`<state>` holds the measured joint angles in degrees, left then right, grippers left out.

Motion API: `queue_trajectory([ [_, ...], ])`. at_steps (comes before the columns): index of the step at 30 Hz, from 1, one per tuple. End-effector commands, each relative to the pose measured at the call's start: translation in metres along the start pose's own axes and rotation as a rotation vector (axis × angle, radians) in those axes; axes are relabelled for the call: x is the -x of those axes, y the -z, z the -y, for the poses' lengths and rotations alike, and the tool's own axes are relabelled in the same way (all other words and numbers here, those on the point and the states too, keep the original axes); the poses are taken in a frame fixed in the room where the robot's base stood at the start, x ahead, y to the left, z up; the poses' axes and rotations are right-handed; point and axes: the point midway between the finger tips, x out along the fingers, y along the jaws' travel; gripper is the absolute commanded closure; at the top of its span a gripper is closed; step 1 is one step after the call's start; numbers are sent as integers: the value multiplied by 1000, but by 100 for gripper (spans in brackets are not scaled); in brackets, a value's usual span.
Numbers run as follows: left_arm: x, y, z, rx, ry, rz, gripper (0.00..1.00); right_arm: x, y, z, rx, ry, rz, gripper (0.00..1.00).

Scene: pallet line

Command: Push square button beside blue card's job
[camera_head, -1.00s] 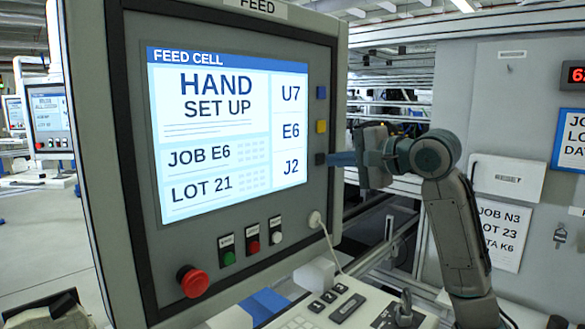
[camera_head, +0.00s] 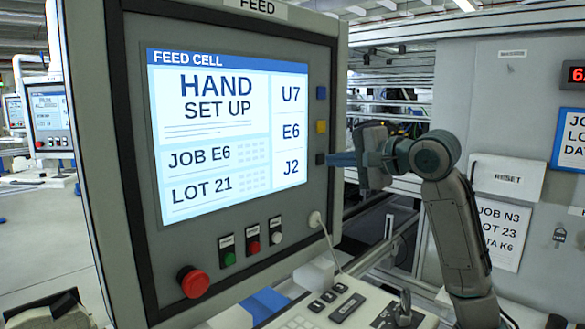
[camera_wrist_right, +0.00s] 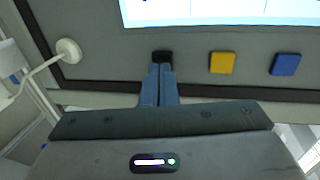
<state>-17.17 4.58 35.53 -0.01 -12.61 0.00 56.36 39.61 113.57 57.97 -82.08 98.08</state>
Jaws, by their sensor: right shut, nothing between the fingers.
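The blue-edged card (camera_head: 572,140) hangs at the right edge of the head view. Only "JO", "LO" and "DA" show; its job code is cut off. The screen (camera_head: 230,130) reads JOB E6, LOT 21, with U7, E6 and J2 down its right side. Beside these are a blue square button (camera_head: 321,92) at U7, a yellow one (camera_head: 321,127) at E6 and a black one (camera_head: 320,159) at J2. My right gripper (camera_head: 331,159) is shut and empty, its tips at the black button. In the right wrist view the tips (camera_wrist_right: 161,67) meet or nearly meet that button (camera_wrist_right: 162,56); contact is unclear.
Below the screen are a red mushroom button (camera_head: 193,282) and small green, red and white buttons. A cable plug (camera_head: 315,219) sticks out at the panel's lower right. A keyboard shelf (camera_head: 345,308) lies below. A white card (camera_head: 500,235) reads JOB N3.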

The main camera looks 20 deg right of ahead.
Motion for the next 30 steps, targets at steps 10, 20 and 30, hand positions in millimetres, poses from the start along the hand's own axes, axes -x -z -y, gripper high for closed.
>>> queue_trajectory([
  [10, 5, 0, 0, 0, 0, 0, 64, -5, 0, 2, -1, 0, 1, 100],
  [20, 9, 1, 1, 0, 0, 1, 64, -10, 0, 3, 0, 0, 1, 100],
  [30, 13, 1, 1, 0, 0, 1, 64, -15, 0, 4, -1, 0, 0, 100],
])
